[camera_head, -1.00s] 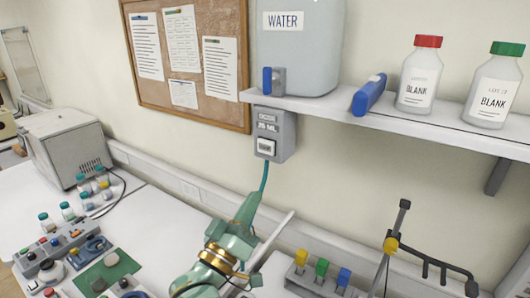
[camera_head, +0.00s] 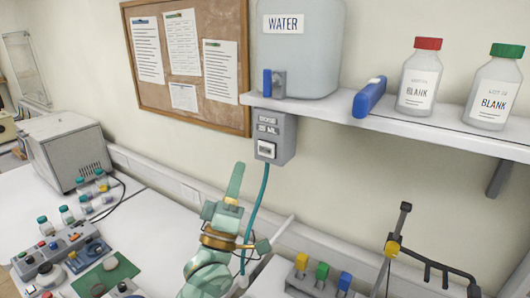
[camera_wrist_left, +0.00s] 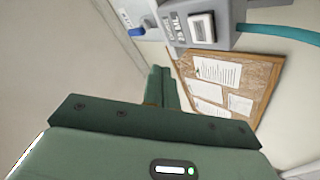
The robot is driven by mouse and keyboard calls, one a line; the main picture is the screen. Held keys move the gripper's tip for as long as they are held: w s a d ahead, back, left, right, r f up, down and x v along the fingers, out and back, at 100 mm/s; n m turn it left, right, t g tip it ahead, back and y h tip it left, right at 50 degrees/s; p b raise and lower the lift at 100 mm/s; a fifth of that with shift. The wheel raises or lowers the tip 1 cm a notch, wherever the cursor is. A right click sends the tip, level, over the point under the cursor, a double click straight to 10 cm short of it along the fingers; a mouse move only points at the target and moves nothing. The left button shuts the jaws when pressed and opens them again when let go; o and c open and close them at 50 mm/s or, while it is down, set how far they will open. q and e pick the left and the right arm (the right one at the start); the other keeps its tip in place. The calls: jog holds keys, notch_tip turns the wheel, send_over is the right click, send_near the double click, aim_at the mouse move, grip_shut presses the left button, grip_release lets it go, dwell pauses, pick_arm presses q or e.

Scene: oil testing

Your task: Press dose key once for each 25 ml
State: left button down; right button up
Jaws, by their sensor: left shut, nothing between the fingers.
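The grey dose box (camera_head: 273,135) is mounted under the shelf, labelled "DOSE 25 ML". Its white dose key (camera_head: 266,149) is on the front face. The box also shows at the top of the left wrist view (camera_wrist_left: 198,24), with its key (camera_wrist_left: 202,27). My left gripper (camera_head: 237,168) is shut and empty, pointing up, below and to the left of the key and apart from it. In the left wrist view its closed fingers (camera_wrist_left: 160,75) are clear of the box. The water tank (camera_head: 300,55) stands on the shelf above. My right gripper is not in view.
A teal tube (camera_head: 257,215) hangs from the box just right of my left gripper. The shelf (camera_head: 430,128) holds a blue object (camera_head: 369,96) and two BLANK bottles (camera_head: 419,78). A stand (camera_head: 392,246) and coloured-cap rack (camera_head: 320,284) are at the lower right.

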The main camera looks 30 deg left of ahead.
aim_at(265, 144)
pick_arm(q)
jog(key=w+b, duration=0.1)
jog(key=w, duration=0.5)
jog(key=shift+w+d, duration=0.25)
jog(key=shift+d, duration=0.05)
dwell(1.8)
jog(key=shift+w, duration=0.4)
jog(key=shift+w, duration=0.5)
dwell(0.6)
jog(key=shift+s, duration=0.15)
jog(key=shift+s+p, duration=0.3)
jog(key=shift+s, duration=0.5)
